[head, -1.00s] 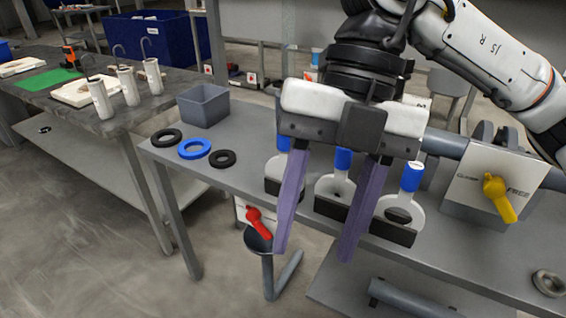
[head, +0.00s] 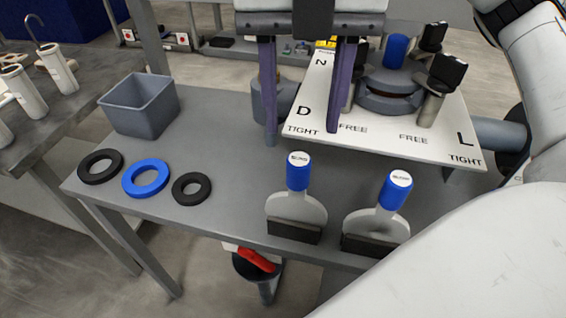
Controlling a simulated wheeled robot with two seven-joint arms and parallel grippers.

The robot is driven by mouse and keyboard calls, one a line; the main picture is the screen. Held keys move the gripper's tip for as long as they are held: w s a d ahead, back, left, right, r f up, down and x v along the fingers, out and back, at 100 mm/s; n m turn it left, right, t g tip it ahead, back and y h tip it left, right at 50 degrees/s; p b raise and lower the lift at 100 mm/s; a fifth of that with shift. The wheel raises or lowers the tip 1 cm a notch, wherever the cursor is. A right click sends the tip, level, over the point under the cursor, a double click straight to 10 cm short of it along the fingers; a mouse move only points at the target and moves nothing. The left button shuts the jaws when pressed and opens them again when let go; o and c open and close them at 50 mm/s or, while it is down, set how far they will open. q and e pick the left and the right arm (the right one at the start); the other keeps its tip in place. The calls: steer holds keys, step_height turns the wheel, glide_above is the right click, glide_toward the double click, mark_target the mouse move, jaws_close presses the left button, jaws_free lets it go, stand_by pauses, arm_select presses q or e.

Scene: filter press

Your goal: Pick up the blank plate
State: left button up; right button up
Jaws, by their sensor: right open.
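Two white paddle-shaped plates with blue handles stand upright in dark holders near the front edge of the grey bench: a left plate (head: 297,208) and a right plate (head: 377,223). Their handle-top labels are too small to read, so I cannot tell which is the blank plate. My right gripper (head: 304,130) is open and empty. Its two purple fingers point down, appearing just behind and above the left plate's blue handle, apart from it. My right arm covers the bench to the right of the plates. My left gripper is not in view.
Behind the plates is the press with a white panel (head: 437,146) marked TIGHT and FREE, with dark-topped knobs. A grey bin (head: 140,106), two black rings and a blue ring (head: 146,178) lie to the left. A red handle (head: 257,260) shows below the bench edge.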

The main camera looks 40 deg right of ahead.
mark_target(299, 158)
steer(key=f, duration=0.3)
steer(key=shift+s+f, duration=0.3)
steer(key=shift+f, duration=0.1)
steer(key=f, duration=0.3)
steer(key=a+f, duration=0.1)
steer(key=shift+s+f, duration=0.15)
steer(key=shift+s, duration=0.15)
steer(key=shift+f, duration=0.4)
jaws_close()
